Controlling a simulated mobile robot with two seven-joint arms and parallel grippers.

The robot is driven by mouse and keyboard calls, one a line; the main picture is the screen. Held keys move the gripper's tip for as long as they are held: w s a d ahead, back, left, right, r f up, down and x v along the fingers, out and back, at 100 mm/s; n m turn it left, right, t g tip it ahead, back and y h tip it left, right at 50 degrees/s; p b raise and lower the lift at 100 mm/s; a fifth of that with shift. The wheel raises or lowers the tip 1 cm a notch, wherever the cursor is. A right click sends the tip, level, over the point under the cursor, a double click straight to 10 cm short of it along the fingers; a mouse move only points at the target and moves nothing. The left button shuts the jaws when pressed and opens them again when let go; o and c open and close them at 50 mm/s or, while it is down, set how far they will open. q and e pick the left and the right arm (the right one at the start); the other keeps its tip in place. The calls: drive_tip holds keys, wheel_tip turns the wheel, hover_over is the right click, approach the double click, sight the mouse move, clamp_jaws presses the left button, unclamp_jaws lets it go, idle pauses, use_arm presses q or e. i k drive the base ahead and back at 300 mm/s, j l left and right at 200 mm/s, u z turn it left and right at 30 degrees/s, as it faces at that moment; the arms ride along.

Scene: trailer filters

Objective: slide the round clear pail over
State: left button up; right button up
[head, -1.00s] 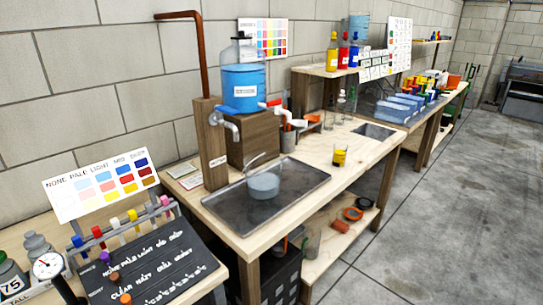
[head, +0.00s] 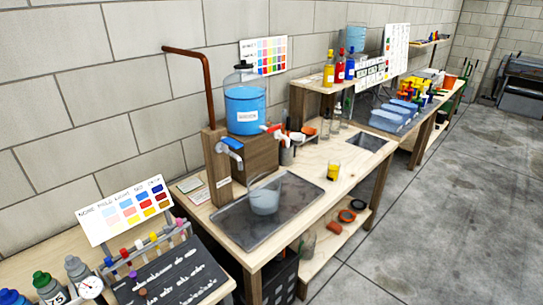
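The round clear pail (head: 265,201) stands upright in the dark metal tray (head: 243,241) set in the wooden bench. Its thin handle sticks up at the back left. The pail looks empty or nearly so, though its contents are hard to tell. Neither of my grippers shows in the head view.
The blue jug (head: 245,108) sits on a wooden block behind the tray. A small yellow-filled cup (head: 333,170) stands on the bench to the right, with bare wood around it. A black sign (head: 172,278) and tube rack are at the lower left.

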sight(264, 188)
drive_tip(key=i+l+u, duration=0.15)
drive_tip(key=l, duration=0.25)
drive_tip(key=i+l+u, duration=0.15)
drive_tip(key=i+l, duration=0.15)
drive_tip(key=i+l+u, duration=0.2)
drive_tip(key=l, duration=0.3)
drive_tip(key=i+l+u, duration=0.15)
drive_tip(key=l, duration=0.3)
drive_tip(key=i+l+u, duration=0.15)
drive_tip(key=l, duration=0.35)
drive_tip(key=i+l+u, duration=0.15)
drive_tip(key=l, duration=0.3)
drive_tip(key=l+u, duration=0.2)
drive_tip(key=l, duration=0.3)
